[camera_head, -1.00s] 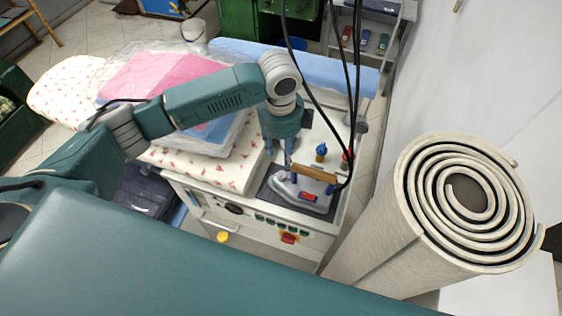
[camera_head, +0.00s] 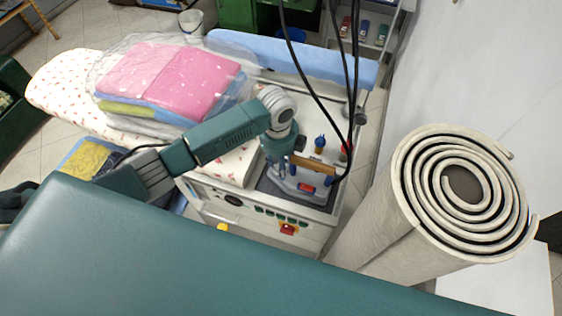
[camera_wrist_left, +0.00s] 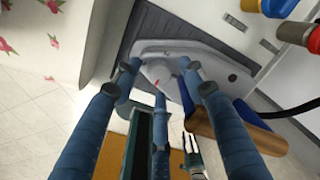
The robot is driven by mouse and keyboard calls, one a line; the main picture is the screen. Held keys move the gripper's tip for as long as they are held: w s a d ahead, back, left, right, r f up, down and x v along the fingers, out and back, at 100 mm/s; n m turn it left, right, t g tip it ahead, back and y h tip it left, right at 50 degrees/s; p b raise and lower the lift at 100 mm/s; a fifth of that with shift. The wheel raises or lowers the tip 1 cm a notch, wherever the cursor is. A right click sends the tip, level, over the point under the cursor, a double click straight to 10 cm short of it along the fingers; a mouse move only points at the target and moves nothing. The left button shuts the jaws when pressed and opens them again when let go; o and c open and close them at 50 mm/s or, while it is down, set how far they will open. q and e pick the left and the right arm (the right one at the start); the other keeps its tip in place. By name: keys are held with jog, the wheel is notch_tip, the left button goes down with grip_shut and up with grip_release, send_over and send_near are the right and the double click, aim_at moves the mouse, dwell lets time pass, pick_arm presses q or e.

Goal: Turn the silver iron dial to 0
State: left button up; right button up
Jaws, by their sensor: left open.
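The silver iron (camera_head: 300,188), with a brown wooden handle (camera_head: 313,164), sits on a dark rest on the ironing station's top. In the left wrist view the iron body (camera_wrist_left: 235,75) lies under my fingers. Its pale round dial (camera_wrist_left: 158,72) carries a small red mark; no numbers can be read. My left gripper (camera_head: 282,172) is at the left end of the iron. In the left wrist view its blue fingers (camera_wrist_left: 159,75) are open and spread around the dial; contact cannot be told.
The wooden handle (camera_wrist_left: 235,125) is close beside the right finger. A blue-topped bottle (camera_head: 320,143) stands behind the iron, and dark cables hang near it. Bagged folded laundry (camera_head: 165,80) lies on the floral board. A large carpet roll (camera_head: 400,215) stands at the right.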

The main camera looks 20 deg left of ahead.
pick_arm(q)
jog(key=shift+f, duration=0.35)
grip_shut()
jog(key=shift+n, duration=1.6)
grip_release()
jog(key=shift+d, duration=0.1)
notch_tip(320, 180, up, 12)
jog(key=shift+s, duration=0.25)
jog(key=shift+r, duration=0.1)
